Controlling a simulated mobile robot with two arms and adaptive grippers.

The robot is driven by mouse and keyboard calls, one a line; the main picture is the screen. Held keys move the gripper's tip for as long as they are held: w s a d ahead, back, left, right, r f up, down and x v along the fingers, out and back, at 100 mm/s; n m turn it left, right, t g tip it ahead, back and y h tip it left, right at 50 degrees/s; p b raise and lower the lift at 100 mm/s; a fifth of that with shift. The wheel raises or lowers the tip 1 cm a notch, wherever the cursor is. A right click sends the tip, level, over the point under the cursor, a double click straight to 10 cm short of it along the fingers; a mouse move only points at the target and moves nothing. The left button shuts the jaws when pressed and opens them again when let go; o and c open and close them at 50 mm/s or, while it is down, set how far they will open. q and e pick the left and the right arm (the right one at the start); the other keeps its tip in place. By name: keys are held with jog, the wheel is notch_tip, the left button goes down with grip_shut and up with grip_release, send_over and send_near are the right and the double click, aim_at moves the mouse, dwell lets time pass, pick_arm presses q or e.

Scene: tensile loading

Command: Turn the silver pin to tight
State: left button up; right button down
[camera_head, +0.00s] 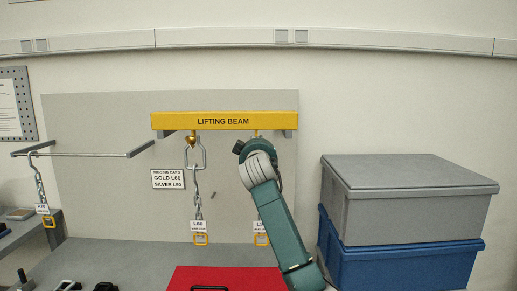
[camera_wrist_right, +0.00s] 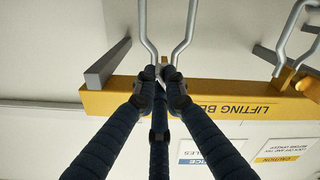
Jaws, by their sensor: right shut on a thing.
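The yellow lifting beam (camera_head: 224,121) hangs on the back panel. My right gripper (camera_head: 241,148) is at the shackle under the beam's right end and hides most of it. In the right wrist view my right gripper's dark fingers (camera_wrist_right: 161,88) close together at the silver shackle (camera_wrist_right: 190,28), whose two legs spread beyond them. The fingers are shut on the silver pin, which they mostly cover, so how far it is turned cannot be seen. The gold pin (camera_head: 192,137) is at the left shackle (camera_head: 195,156). My left gripper is not in view.
A chain tagged L60 (camera_head: 198,225) hangs from the left shackle; another tag (camera_head: 260,226) is partly behind my arm. A card (camera_head: 174,179) reads gold L60, silver L90. A rail (camera_head: 84,154) holds another chain (camera_head: 39,187). Stacked bins (camera_head: 400,245) stand right; a red case (camera_head: 225,279) lies below.

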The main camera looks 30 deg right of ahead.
jog(key=shift+f, duration=0.2)
dwell(0.4)
jog(key=c, duration=1.8)
grip_release()
jog(key=shift+r, duration=0.1)
jog(key=v, duration=1.2)
jog(key=shift+w, duration=0.1)
